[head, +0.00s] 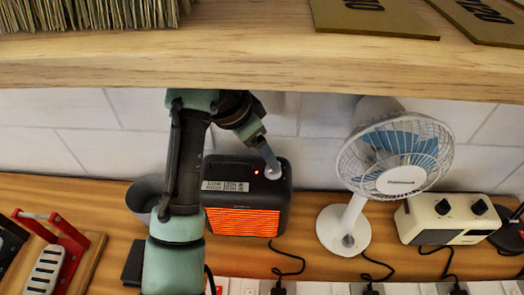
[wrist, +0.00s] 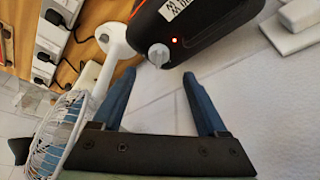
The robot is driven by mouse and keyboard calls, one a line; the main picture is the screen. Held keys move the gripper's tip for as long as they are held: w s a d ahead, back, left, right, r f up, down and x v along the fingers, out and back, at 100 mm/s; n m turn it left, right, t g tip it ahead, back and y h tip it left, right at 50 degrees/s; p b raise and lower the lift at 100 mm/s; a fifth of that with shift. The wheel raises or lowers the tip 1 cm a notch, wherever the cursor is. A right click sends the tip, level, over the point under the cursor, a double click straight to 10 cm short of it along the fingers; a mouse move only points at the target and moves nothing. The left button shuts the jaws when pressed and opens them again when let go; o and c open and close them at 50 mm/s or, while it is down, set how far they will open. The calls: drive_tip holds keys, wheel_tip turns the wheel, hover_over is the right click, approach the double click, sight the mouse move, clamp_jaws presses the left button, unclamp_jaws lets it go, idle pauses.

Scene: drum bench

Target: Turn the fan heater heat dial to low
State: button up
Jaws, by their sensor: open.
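The fan heater (head: 244,222) is a dark box with a glowing orange grille, standing on the wooden bench against the wall. Its pale round heat dial (head: 273,173) is at the top right of its face, beside a small lit red light and a white label too small to read. The dial (wrist: 158,55) also shows in the wrist view, with a flat raised grip. My gripper (wrist: 158,76) is open, its two blue fingers on either side of the dial's line and the dial just beyond the tips. In the head view my gripper (head: 269,160) partly covers the dial's upper edge.
A white desk fan (head: 350,222) stands right of the heater, with a cream two-knob box (head: 447,219) beyond it. A wooden shelf (head: 260,68) overhangs the bench. Power strips and black cords run along the front. A red-handled device (head: 50,260) lies at left.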

drive_tip(key=p+x, duration=0.1)
drive_tip(key=x, duration=0.6)
drive_tip(key=shift+s+p, duration=0.15)
drive_tip(key=shift+p, duration=0.25)
clamp_jaws()
